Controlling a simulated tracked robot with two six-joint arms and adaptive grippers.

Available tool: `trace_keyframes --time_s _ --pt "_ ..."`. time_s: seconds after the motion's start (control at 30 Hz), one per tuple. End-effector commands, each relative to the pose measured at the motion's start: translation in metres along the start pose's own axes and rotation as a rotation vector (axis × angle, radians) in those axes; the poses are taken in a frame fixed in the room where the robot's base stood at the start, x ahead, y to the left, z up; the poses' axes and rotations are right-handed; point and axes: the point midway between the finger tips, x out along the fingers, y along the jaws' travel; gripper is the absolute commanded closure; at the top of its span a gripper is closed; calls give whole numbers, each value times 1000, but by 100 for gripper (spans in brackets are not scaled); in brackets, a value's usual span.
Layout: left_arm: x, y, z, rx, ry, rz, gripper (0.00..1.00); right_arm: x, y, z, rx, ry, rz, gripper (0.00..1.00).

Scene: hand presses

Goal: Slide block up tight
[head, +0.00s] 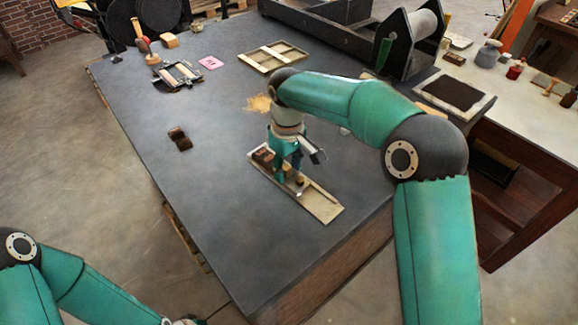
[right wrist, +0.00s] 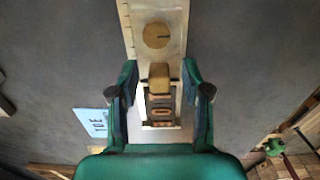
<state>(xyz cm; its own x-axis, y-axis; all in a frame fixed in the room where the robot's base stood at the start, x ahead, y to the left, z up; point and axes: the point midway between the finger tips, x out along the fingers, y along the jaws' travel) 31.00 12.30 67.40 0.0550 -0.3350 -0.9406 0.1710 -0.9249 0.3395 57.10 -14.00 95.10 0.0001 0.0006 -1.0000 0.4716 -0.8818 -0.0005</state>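A long pale tray (head: 322,208) lies on the dark table, and its ruler-like edge shows in the right wrist view (right wrist: 127,30). Several brown blocks (head: 264,156) sit in its far-left end; they also show in a row (right wrist: 160,105) in the wrist view. A tan wooden block (right wrist: 158,72) stands at the end of that row, seemingly against it. Beyond it is a round tan piece (right wrist: 157,35) with a slot. My right gripper (right wrist: 159,75) is open above the tray, one finger to each side of the tan block, with gaps.
A small dark block (head: 180,138) lies to the left on the table (head: 225,190). A wooden frame (head: 274,57), a pink card (head: 210,62) and a black press (head: 408,45) are farther back. A pale lettered card (right wrist: 92,122) lies beside the tray.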

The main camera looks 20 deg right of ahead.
Motion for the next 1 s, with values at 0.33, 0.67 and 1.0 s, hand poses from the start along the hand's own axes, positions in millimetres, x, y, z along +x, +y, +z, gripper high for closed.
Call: trace_keyframes --time_s 0.33,0.67,1.0 --pt "-1 0 0 0 0 0 60 -10 1 0 1 2 1 52" --pt "0 0 0 0 0 0 60 -70 1 -1 1 4 2 52" --pt "0 0 0 0 0 0 60 -114 2 -1 1 0 0 52"
